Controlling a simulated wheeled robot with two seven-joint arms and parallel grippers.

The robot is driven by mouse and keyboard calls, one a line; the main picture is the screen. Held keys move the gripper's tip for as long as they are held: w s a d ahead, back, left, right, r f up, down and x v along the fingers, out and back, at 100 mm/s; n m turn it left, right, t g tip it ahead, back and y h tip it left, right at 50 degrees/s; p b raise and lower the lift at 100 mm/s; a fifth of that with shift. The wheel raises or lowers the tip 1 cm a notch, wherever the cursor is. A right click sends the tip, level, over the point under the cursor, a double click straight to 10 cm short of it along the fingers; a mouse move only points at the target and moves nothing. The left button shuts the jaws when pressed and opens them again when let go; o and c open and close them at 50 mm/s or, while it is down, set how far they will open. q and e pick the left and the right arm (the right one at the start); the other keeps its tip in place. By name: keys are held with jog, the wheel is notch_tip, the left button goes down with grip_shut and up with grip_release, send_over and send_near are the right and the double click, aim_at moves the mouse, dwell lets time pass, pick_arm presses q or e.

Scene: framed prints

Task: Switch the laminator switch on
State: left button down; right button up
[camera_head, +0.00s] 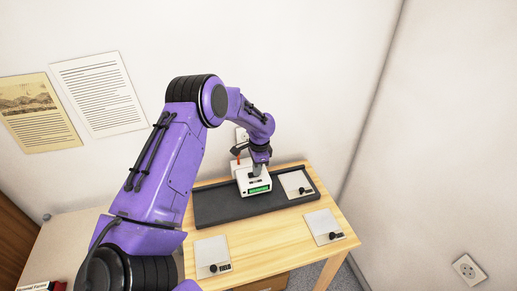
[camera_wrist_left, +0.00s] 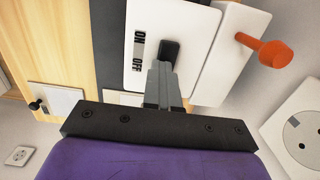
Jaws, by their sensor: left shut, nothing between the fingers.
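The laminator is a white box (camera_head: 252,181) with a green display, standing on a dark tray on the wooden table. In the left wrist view its white top (camera_wrist_left: 200,27) carries a black switch (camera_wrist_left: 170,48) beside an ON/OFF label (camera_wrist_left: 138,50). My left gripper (camera_head: 257,174) is over the laminator from above, shut and empty. In the left wrist view its fingertips (camera_wrist_left: 159,66) are at the lower edge of the switch and partly overlap it; I cannot tell whether they touch. The switch position is unclear. My right gripper is not in view.
An orange knob (camera_wrist_left: 275,53) sticks out beside the laminator. Pale plates with black knobs lie on the dark tray (camera_head: 225,207) at right (camera_head: 295,182), on the table front (camera_head: 212,252) and right (camera_head: 322,222). A wall socket (camera_wrist_left: 303,125) is close by.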

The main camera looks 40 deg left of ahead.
pick_arm(q)
jog(key=r+p, duration=0.2)
jog(key=p, duration=0.1)
jog(key=r+p, duration=0.2)
jog(key=shift+s+a+r, duration=0.1)
jog(key=shift+s+a, duration=0.1)
jog(key=shift+a, duration=0.1)
notch_tip(320, 180, up, 10)
jog(key=w+b, duration=0.1)
jog(key=b, duration=0.2)
jog(key=shift+d, duration=0.45)
jog(key=shift+w+d, duration=0.1)
jog(key=shift+w, duration=0.05)
